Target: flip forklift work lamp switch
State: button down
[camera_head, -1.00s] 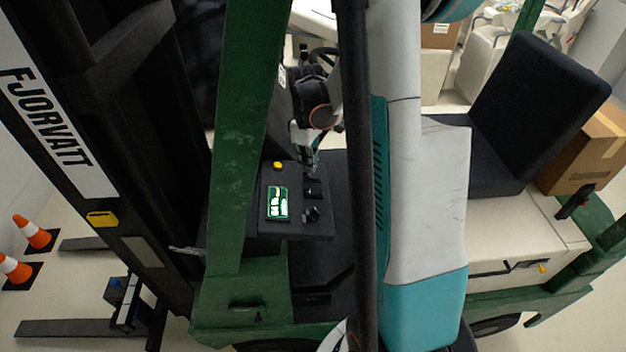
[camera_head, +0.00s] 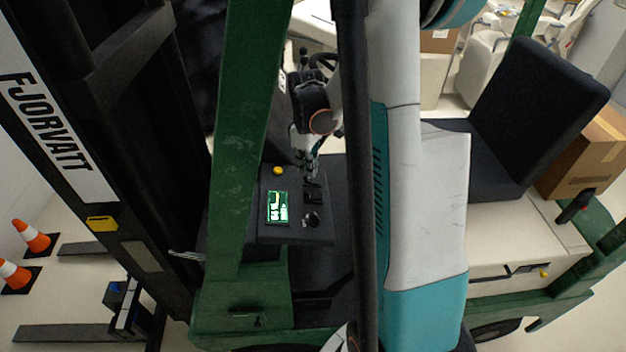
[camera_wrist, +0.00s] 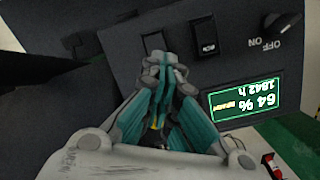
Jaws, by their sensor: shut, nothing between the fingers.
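The forklift's dark control panel (camera_head: 292,233) carries a lit green display (camera_head: 277,207), a yellow button (camera_head: 278,171), rocker switches and a round knob (camera_head: 311,219). In the wrist view one black rocker switch (camera_wrist: 204,37) shows clear of my fingers, with a white mark on it. A second switch (camera_wrist: 153,41) sits right in front of my fingertips and is partly covered by them. The knob (camera_wrist: 283,26) is marked ON and OFF. My gripper (camera_wrist: 164,62) is shut and empty, its tips at or just over the second switch; contact cannot be told. It also shows in the head view (camera_head: 311,176).
A green forklift post (camera_head: 240,140) stands left of the panel, and a thin dark bar (camera_head: 355,180) crosses the head view in front. The black seat (camera_head: 540,100) is at right. Orange cones (camera_head: 32,236) stand on the floor at far left.

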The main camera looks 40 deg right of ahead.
aim_at(307, 179)
jog(key=shift+f+b, duration=1.05)
jog(key=shift+f, duration=0.15)
dwell(0.9)
jog(key=shift+r, duration=0.15)
jog(key=shift+r+p, duration=1.95)
jog(key=shift+r, duration=1.5)
jog(key=shift+a+f, duration=0.1)
